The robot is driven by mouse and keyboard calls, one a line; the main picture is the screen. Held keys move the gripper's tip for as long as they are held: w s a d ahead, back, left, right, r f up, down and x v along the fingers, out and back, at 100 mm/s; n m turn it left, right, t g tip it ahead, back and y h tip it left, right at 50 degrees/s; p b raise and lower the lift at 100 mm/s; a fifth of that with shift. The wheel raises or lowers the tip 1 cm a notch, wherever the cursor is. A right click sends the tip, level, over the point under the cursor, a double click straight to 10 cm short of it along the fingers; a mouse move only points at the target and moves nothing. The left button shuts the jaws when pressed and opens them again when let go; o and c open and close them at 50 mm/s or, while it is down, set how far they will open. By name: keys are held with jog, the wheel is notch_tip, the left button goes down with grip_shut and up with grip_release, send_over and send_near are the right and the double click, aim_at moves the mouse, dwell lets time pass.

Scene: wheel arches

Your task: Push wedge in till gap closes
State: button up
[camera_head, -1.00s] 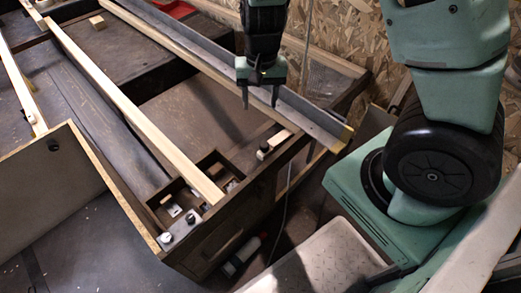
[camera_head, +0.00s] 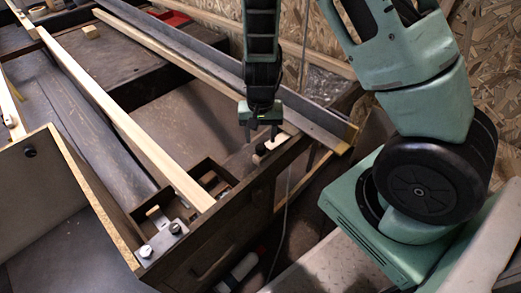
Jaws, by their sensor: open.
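A small pale wooden piece (camera_head: 277,141), which looks like the wedge, lies at the right end of the dark wooden frame (camera_head: 235,200). A dark knob (camera_head: 260,149) stands at its left end. My gripper (camera_head: 261,136) points down directly over this piece, with its fingers apart and nothing seen between them. The fingertips are close to the knob and the wood; I cannot tell whether they touch. The gripper partly hides the piece, and any gap beside it is too small to make out.
A long pale batten (camera_head: 125,120) runs across the frame at left. A long grey metal angle (camera_head: 310,115) lies behind the gripper. A small wood block (camera_head: 91,31) sits at the back. A metal plate with bolts (camera_head: 162,238) is on the near corner.

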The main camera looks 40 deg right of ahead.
aim_at(260, 146)
jog(key=shift+f+b, duration=0.7)
jog(key=shift+f, duration=1.2)
grip_shut()
jog(key=shift+w+d, duration=0.25)
jog(key=shift+d, duration=1.05)
jog(key=shift+w+d, duration=0.25)
jog(key=shift+d, duration=1)
grip_release()
jog(key=shift+r, duration=0.15)
notch_tip(260, 146, up, 17)
jog(key=p, duration=0.8)
jog(key=shift+p, duration=0.3)
